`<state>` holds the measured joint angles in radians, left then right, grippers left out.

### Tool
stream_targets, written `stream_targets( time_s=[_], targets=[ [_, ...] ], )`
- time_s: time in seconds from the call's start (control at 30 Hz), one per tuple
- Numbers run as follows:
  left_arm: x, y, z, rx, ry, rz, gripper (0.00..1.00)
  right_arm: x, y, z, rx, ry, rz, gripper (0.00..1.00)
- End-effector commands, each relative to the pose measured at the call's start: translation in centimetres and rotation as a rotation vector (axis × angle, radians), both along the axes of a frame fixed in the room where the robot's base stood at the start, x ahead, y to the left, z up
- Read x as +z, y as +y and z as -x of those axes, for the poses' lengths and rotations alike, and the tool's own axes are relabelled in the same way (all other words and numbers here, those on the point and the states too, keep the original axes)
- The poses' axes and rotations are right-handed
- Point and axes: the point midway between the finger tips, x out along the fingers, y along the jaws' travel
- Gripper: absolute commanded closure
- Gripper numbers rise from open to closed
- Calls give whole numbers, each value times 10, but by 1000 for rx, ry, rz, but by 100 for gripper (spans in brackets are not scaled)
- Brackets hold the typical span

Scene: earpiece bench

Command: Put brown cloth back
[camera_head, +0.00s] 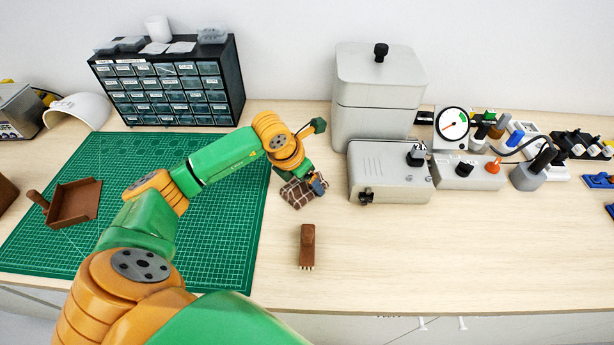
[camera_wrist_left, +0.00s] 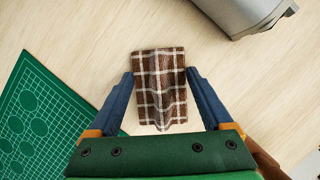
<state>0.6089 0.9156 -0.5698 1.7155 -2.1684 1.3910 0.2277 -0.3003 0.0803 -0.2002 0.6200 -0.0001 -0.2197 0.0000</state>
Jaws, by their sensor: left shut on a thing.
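The brown cloth (camera_head: 299,195) is a folded brown-and-white checked piece just off the right edge of the green mat. In the left wrist view the cloth (camera_wrist_left: 161,95) lies between the two blue fingers, with a raised fold along its middle. My left gripper (camera_head: 315,187) is shut on it, one finger at each side. I cannot tell whether the cloth touches the bench or hangs slightly above it. My right gripper is not in view.
A brown brush (camera_head: 307,246) lies in front of the cloth. A brown dustpan (camera_head: 75,203) lies on the green mat (camera_head: 225,250). A grey box (camera_head: 390,172) and a tall grey container (camera_head: 378,100) stand to the right. The bench front right is clear.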

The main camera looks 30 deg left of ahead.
Motion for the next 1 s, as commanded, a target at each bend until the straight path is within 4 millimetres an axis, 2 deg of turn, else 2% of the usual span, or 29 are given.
stream_targets(
  time_s=[0.1, 0.13, 0.17, 0.37, 0.47, 0.53, 0.8, 0.9, 1.0],
  targets=[
    [-5, 0, 0, 0, 0, 0, 61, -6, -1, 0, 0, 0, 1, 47],
    [-3, 0, 0, 0, 0, 0, 8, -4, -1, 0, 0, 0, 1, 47],
    [-3, 0, 0, 0, 0, 0, 0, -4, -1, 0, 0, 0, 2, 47],
    [-3, 0, 0, 0, 0, 1, 0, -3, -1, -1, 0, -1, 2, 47],
    [5, 0, 0, 1, 0, 1, 0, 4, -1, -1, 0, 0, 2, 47],
    [10, 1, 3, 0, -3, 2, 0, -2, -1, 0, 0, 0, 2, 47],
    [76, 8, 29, 0, -6, -1, 0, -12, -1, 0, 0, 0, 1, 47],
    [96, 9, 38, 0, -4, 0, 0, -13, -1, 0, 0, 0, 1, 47],
    [108, 10, 43, 1, -2, 0, 0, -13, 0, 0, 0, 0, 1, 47]
  ],
)
